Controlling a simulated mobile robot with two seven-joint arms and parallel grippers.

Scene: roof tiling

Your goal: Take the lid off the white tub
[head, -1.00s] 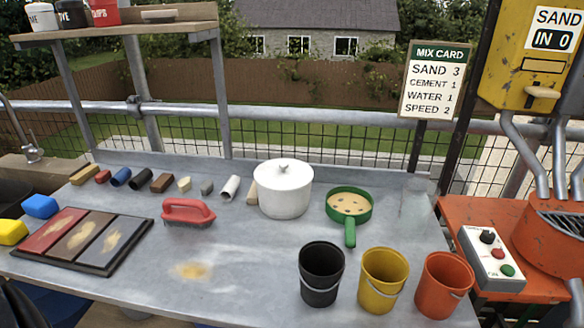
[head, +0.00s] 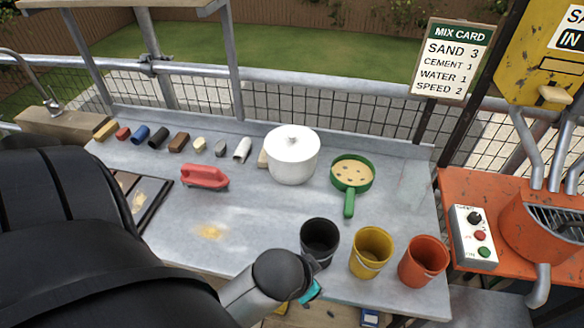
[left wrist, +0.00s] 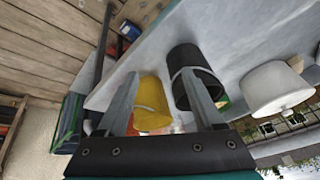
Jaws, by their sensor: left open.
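The white tub (head: 292,165) stands upright on the grey bench near its back edge, with its lid (head: 291,138) on and a small knob on top. The tub also shows at the right of the left wrist view (left wrist: 268,88), appearing upside down. My left arm comes in from the left of the head view, its wrist low in front of the black bucket, well short of the tub. The fingers are not clear there. In the left wrist view my left gripper (left wrist: 160,78) is open and empty, with buckets beyond its fingers. My right gripper is in neither view.
Black (head: 320,240), yellow (head: 371,250) and orange (head: 423,260) buckets line the bench front. A green-handled sieve (head: 351,175) sits right of the tub. A red float (head: 204,177) and several small blocks lie left.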

